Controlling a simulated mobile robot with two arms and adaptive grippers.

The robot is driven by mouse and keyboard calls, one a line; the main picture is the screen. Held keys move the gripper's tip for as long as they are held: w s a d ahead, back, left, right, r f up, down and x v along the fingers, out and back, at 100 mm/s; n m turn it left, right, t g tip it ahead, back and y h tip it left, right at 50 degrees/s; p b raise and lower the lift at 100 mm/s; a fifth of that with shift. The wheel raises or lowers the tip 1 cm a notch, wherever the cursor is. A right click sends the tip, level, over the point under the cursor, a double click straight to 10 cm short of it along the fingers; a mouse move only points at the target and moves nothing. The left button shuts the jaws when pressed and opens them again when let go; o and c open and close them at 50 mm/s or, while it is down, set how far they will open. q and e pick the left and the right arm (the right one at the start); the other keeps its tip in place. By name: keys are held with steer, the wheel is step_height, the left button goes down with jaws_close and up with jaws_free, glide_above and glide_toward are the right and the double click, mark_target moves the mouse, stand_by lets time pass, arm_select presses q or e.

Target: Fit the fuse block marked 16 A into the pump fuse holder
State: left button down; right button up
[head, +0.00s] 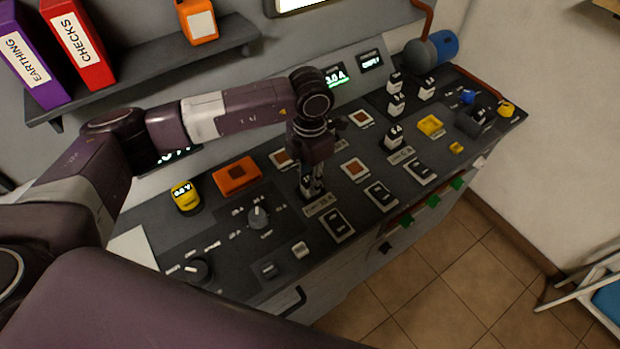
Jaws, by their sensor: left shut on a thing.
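My left gripper (313,184) points down over the middle of the sloping console. It is shut on a small black and white block (307,190), mostly hidden by the fingers, low over the console; I cannot read its marking or tell whether it touches the surface. Three dark rectangular holders with pale rims, a near one (338,224), a middle one (381,196) and a far one (420,170), lie in a row. Their label plates are too small to read, so I cannot tell which is the pump's. My right gripper is not in view.
Several black and white fuse blocks stand at the right, one (394,138) near the holders, others (396,103) farther back. A shelf (150,80) with binders overhangs the back left.

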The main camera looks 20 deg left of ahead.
arm_select(q)
steer(key=shift+f, duration=0.15)
steer(key=c, duration=2)
jaws_free()
steer(key=shift+r, duration=0.2)
steer(key=shift+r+p, duration=1.45)
steer(key=shift+r, duration=1.15)
steer(key=shift+r+p, duration=1.3)
steer(key=shift+r, duration=1.55)
steer(key=shift+d+f, duration=0.1)
